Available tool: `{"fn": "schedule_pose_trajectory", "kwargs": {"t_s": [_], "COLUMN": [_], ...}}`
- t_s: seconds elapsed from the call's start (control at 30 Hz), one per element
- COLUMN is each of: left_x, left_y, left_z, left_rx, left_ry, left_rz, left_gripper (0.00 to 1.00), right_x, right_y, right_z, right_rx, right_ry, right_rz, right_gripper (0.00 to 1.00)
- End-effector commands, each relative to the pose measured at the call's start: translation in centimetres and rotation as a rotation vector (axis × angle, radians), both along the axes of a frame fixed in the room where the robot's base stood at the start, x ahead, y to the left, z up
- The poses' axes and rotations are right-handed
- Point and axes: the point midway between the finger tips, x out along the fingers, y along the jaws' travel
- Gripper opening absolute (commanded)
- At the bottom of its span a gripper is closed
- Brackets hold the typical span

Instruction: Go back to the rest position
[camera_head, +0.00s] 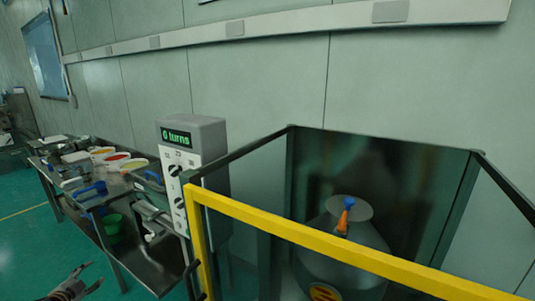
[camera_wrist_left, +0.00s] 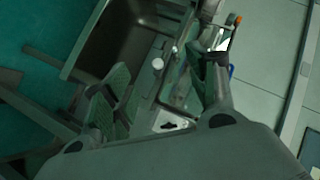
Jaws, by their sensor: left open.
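My left gripper (camera_head: 88,280) is at the bottom left of the head view, low over the green floor and in front of the metal bench. Its fingers are apart and nothing is between them. In the left wrist view the two dark fingers (camera_wrist_left: 163,82) are spread wide, with bench surface and small items behind the gap. My right gripper is in neither view.
A yellow rail (camera_head: 300,233) fronts an enclosure holding a grey vessel with an orange-handled part (camera_head: 344,215). A control box (camera_head: 193,150) reads "0 turns". The metal bench (camera_head: 80,215) carries coloured bowls (camera_head: 117,158) and tools. Green floor is open at left.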

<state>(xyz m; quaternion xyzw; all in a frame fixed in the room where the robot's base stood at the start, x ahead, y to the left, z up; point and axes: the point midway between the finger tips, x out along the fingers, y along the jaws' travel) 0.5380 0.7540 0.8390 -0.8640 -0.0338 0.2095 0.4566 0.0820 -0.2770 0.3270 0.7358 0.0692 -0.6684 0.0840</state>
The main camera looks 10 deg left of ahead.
Motion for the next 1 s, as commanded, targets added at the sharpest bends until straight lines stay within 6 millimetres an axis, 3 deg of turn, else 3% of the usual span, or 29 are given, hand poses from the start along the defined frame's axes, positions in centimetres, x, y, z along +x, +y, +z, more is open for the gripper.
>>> {"fn": "schedule_pose_trajectory", "kwargs": {"t_s": [0.03, 0.23, 0.47, 0.77, 1.0], "left_x": [-1.3, -6.4, -13.1, -22.3, -29.4], "left_y": [0.8, 2.7, 2.9, -0.1, -4.8], "left_z": [-2.0, -9.4, -17.7, -27.7, -34.7], "left_rx": [-0.008, -0.035, -0.079, -0.148, -0.216], "left_ry": [0.033, 0.162, 0.309, 0.492, 0.626], "left_rz": [0.037, 0.165, 0.288, 0.411, 0.477], "left_gripper": [0.58, 0.58, 0.58, 0.58, 0.58], "right_x": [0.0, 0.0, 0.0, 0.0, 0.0], "right_y": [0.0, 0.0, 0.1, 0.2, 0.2], "right_z": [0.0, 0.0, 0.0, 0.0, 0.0], "right_rx": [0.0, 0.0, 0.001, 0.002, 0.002], "right_ry": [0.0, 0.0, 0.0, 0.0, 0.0], "right_rz": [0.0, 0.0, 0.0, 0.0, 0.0], "right_gripper": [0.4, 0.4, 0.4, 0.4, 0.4]}}
